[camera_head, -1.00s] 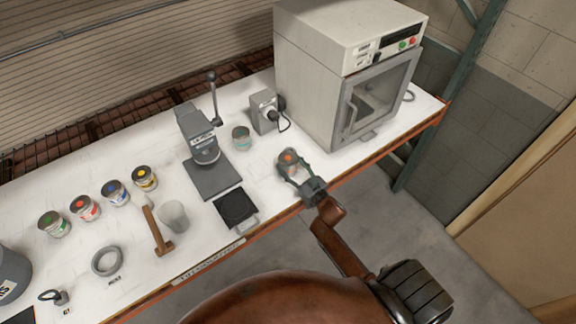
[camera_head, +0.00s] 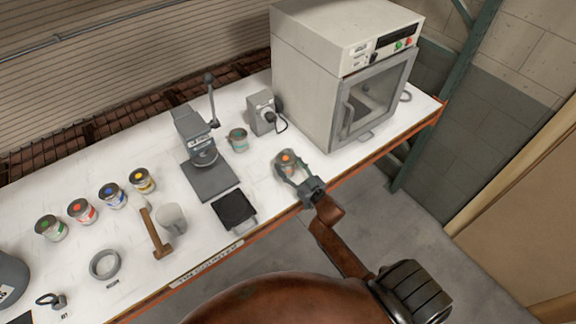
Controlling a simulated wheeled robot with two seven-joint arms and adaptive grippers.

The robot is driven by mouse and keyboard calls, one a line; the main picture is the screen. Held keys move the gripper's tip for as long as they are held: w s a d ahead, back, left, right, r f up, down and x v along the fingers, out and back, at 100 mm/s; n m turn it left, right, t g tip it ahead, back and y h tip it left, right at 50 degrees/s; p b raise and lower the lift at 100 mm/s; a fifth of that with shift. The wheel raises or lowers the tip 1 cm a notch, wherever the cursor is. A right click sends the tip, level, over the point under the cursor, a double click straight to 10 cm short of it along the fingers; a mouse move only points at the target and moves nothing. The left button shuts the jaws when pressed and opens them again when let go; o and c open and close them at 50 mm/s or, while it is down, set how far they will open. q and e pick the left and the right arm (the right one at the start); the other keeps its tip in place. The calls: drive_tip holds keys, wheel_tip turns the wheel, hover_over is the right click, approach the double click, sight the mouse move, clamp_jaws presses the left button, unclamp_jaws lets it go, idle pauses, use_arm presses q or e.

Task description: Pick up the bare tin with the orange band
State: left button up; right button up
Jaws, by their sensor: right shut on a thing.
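The tin with the orange mark (camera_head: 287,159) is at the right part of the white counter, in front of the oven-like cabinet. My right gripper (camera_head: 288,170) is shut on it, with one finger on each side. Whether the tin touches the counter or is slightly above it, I cannot tell. Its band is too small and partly hidden to make out; an orange spot shows on top. My left gripper is not in view.
A teal-banded tin (camera_head: 238,140) stands left of the held tin, near a grey box (camera_head: 264,113). The cabinet (camera_head: 345,75) is behind.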

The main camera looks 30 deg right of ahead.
drive_tip(key=shift+r, duration=1.45)
drive_tip(key=s+a+r, duration=0.4)
drive_tip(key=s+r, duration=0.5)
drive_tip(key=s, duration=0.4)
drive_tip(key=shift+a+r, duration=0.15)
drive_tip(key=shift+r, duration=0.15)
drive_tip(key=shift+s, duration=0.1)
